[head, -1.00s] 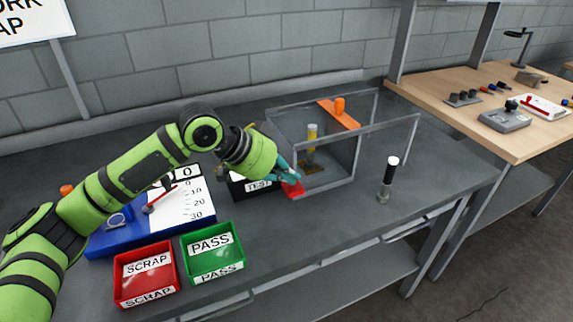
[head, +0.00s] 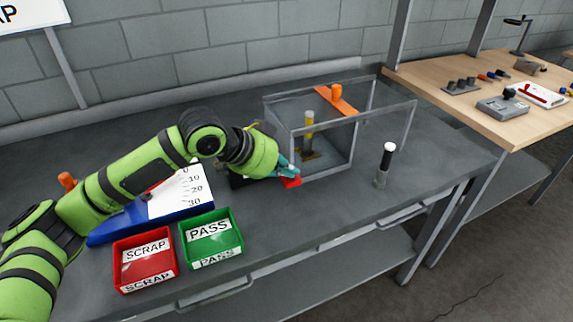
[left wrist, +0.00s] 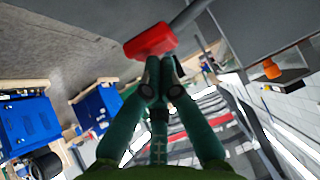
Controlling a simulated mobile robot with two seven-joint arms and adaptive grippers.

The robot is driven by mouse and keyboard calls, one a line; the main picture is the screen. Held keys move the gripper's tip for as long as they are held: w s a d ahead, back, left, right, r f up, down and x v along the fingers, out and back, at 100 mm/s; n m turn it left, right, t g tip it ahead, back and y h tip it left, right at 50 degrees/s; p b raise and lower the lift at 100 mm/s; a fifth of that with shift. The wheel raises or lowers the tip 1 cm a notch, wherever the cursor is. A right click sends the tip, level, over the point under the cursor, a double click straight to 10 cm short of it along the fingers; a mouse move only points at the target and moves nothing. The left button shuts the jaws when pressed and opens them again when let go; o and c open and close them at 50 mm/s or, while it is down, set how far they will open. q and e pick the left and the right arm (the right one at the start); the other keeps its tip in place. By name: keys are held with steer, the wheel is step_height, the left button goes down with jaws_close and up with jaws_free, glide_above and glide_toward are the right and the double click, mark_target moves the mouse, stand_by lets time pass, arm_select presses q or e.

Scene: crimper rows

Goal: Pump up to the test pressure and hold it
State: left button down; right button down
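The red pump handle (head: 291,182) is low at the front left of the clear box, and it also shows in the left wrist view (left wrist: 150,41). My left gripper (head: 288,170) is at this handle. In the left wrist view my left gripper (left wrist: 160,66) has its fingers close together, tips against the handle's edge, not around it. The gauge (head: 180,193) has a white scale with 10, 20 and 30; my arm hides most of its red needle. A yellow-topped piece (head: 309,125) stands inside the clear box (head: 351,142). My right gripper is out of view.
A red SCRAP bin (head: 145,259) and a green PASS bin (head: 211,238) stand at the front edge. A wooden bench (head: 500,112) with tools is at the right.

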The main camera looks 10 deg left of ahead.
arm_select(q)
steer(key=shift+s+d+f+m+t+y, duration=0.15)
steer(key=shift+s+f+m+t, duration=0.1)
steer(key=shift+f, duration=0.35)
steer(key=shift+s+d+f+m+t+y, duration=0.15)
steer(key=shift+f+t, duration=0.1)
steer(key=shift+f, duration=0.3)
steer(key=shift+s+f+p, duration=0.1)
steer(key=shift+f+p, duration=0.4)
steer(key=shift+f, duration=1.25)
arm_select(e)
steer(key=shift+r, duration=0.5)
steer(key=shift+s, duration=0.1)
